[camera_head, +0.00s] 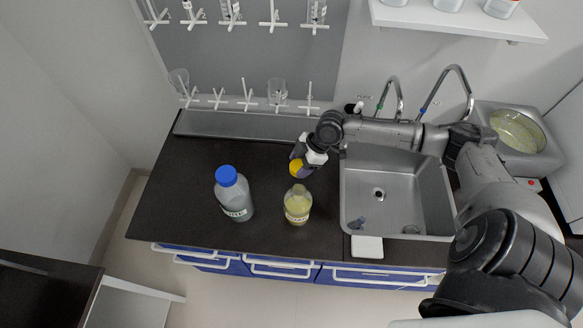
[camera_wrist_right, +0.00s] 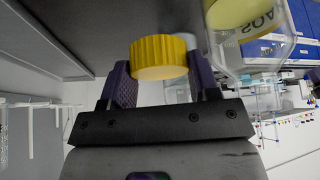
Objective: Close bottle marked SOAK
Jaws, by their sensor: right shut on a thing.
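My right gripper (camera_head: 304,160) is shut on a yellow ribbed cap (camera_head: 295,168), above the counter behind the bottle. In the right wrist view the cap (camera_wrist_right: 159,57) sits between the two purple-grey fingers (camera_wrist_right: 160,85). The SOAK bottle (camera_head: 298,205), clear with pale yellow liquid and a label, stands upright on the dark counter, its neck without a cap. Part of the bottle (camera_wrist_right: 272,50) shows in the right wrist view, with its lettering upside down. The cap is apart from the bottle neck in the head view. My left gripper is not in view.
A grey bottle with a blue cap (camera_head: 226,176) stands left of the SOAK bottle on the dark counter (camera_head: 170,215). A steel sink (camera_head: 352,205) lies to the right, with taps behind it. A pegboard (camera_head: 240,60) with glassware is at the back.

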